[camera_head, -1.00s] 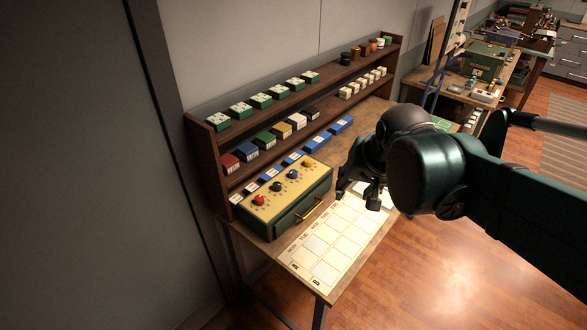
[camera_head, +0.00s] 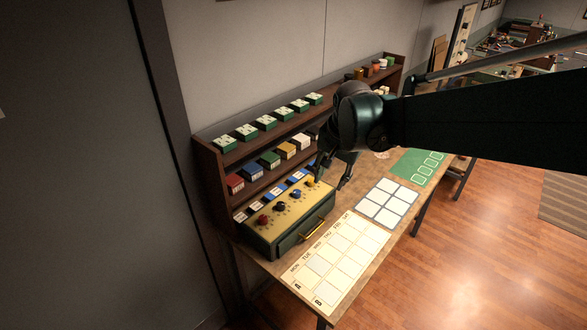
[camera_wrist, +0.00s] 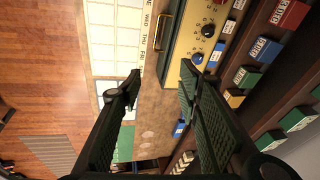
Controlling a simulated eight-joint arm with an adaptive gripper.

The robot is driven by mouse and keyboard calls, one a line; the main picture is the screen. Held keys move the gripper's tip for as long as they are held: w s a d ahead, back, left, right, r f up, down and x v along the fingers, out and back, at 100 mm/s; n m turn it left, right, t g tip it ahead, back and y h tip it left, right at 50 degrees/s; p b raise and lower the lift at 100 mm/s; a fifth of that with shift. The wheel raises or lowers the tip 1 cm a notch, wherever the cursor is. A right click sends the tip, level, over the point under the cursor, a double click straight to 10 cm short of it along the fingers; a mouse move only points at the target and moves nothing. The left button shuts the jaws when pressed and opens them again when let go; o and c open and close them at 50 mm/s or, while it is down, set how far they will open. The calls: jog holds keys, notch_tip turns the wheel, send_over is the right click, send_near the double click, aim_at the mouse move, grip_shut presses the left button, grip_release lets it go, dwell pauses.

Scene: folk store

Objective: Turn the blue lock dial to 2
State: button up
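The blue dial (camera_head: 296,194) sits on the tan top face of a dark green lock box (camera_head: 288,240), in a row with a red dial (camera_head: 263,220), a black dial (camera_head: 280,206) and a yellow dial (camera_head: 310,182). In the wrist view the blue dial (camera_wrist: 197,58) is just beyond the tip of the right-hand finger. The numbers around it are too small to read. My gripper (camera_head: 332,174) is open and empty, above the yellow end of the box. In the wrist view my gripper (camera_wrist: 160,72) shows its fingers wide apart, and the yellow dial is hidden.
A wooden shelf (camera_head: 205,160) with rows of small coloured boxes stands close behind the lock box. A brass handle (camera_head: 313,230) sticks out at the box's front. A weekday chart (camera_head: 335,262) and a white card grid (camera_head: 385,203) lie flat on the table.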

jog(key=w+a+f+m+g+p, duration=0.1)
jog(key=w+a+f+m, duration=0.15)
jog(key=w, duration=0.25)
jog(key=w+a+f+m+g+p, duration=0.1)
jog(key=w+a+f+p, duration=0.15)
jog(key=w, duration=0.35)
jog(key=m+p, duration=0.1)
jog(key=m, duration=0.1)
send_near(297, 191)
jog(key=shift+d+g, duration=0.1)
jog(key=shift+g, duration=0.3)
jog(key=shift+w+a+f, duration=0.2)
jog(key=shift+w+f, duration=0.1)
jog(key=shift+f, duration=0.25)
jog(key=shift+w+f+p, duration=0.15)
jog(key=shift+f+p, duration=0.25)
jog(key=shift+f, duration=3.5)
jog(key=c, duration=0.9)
